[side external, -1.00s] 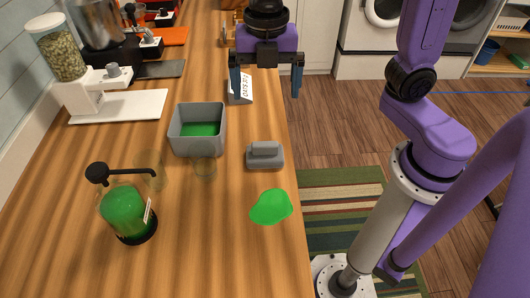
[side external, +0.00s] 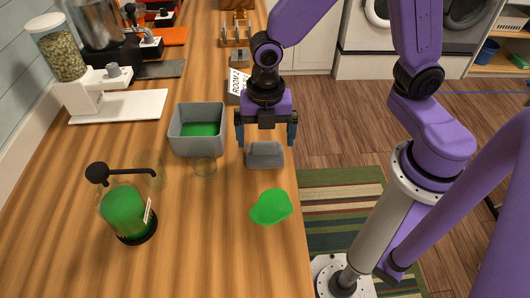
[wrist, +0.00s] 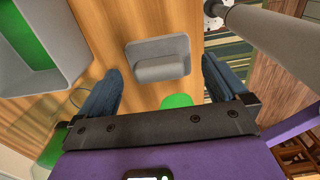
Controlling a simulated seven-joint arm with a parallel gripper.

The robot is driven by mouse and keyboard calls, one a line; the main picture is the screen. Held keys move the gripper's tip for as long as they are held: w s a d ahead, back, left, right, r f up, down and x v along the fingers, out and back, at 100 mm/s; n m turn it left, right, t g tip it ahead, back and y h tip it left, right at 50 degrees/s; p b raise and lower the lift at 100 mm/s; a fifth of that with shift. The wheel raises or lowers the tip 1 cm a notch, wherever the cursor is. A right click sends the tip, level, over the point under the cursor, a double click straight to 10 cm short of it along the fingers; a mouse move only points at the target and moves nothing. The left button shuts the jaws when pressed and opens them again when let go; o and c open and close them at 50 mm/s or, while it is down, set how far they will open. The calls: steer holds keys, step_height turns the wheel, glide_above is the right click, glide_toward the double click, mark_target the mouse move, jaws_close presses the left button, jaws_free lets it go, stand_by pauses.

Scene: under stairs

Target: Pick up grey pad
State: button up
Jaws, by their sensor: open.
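The grey pad (side external: 265,160) is a small block with a raised grip bar on top. It lies flat on the wooden counter near its right edge. In the wrist view the pad (wrist: 160,72) lies ahead of the fingers and between their lines. My gripper (side external: 266,143) is open and empty, just behind and above the pad in the side view. Its blue fingers stand to the left and right of the pad. In the wrist view both fingers of my gripper (wrist: 160,85) are spread wide, with nothing between the tips but the pad beyond.
A grey bin (side external: 198,145) with green inside stands left of the pad. A green spill (side external: 271,207) lies in front of it. A clear glass (side external: 204,167) and a dispenser of green liquid (side external: 124,212) stand to the left.

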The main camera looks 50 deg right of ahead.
mark_target(265, 144)
steer(key=shift+s+a+f, duration=0.1)
steer(key=shift+a+f, duration=0.05)
steer(key=shift+f, duration=0.95)
steer(key=shift+s+a+f, duration=0.1)
steer(key=shift+f, duration=0.95)
steer(key=shift+c, duration=0.3)
steer(key=c, duration=0.7)
steer(key=shift+r, duration=0.15)
